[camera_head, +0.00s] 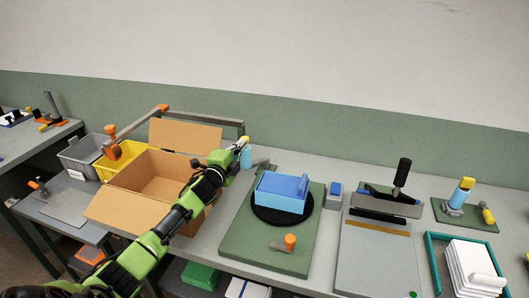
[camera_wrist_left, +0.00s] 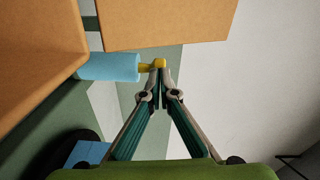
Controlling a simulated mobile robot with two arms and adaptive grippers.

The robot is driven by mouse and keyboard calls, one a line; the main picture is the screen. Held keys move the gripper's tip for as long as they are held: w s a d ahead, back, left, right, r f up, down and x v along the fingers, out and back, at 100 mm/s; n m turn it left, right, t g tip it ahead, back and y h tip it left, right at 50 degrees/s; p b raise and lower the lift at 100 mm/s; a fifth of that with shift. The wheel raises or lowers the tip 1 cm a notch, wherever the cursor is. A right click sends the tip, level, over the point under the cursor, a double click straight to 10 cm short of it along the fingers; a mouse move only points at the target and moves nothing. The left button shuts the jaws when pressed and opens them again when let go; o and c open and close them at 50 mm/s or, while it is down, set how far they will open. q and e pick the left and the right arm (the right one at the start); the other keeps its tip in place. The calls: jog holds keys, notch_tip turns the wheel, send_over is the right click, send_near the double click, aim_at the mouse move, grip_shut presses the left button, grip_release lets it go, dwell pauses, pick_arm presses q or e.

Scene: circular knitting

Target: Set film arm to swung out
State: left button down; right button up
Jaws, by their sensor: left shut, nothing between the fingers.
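A light-blue film roll (camera_head: 246,158) with a yellow knob (camera_head: 244,139) stands upright at the back left of a green base plate, beside a short grey arm piece (camera_head: 261,162). In the left wrist view the roll (camera_wrist_left: 110,67) lies sideways, and its yellow knob (camera_wrist_left: 159,63) is at my fingertips. My left gripper (camera_head: 238,146) is shut with nothing between its fingers. Its tips (camera_wrist_left: 157,67) are at or right beside the knob; I cannot tell whether they touch it. The gripper partly hides the roll's surroundings. My right gripper is not in view.
A blue box (camera_head: 281,191) sits on a black turntable (camera_head: 283,215) on the green base plate (camera_head: 240,250), with an orange-knobbed lever (camera_head: 289,243) in front. An open cardboard box (camera_head: 126,190) stands close to my left arm. A grey bar (camera_head: 205,116) passes behind the box.

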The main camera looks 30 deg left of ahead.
pick_arm(q)
jog(key=shift+s+a+r, duration=0.1)
jog(key=shift+a+r, duration=0.05)
jog(key=shift+r, duration=0.1)
jog(key=s+d, duration=0.2)
jog(key=s, duration=0.9)
jog(key=shift+s+d, duration=0.3)
jog(key=shift+f, duration=0.1)
dwell(0.3)
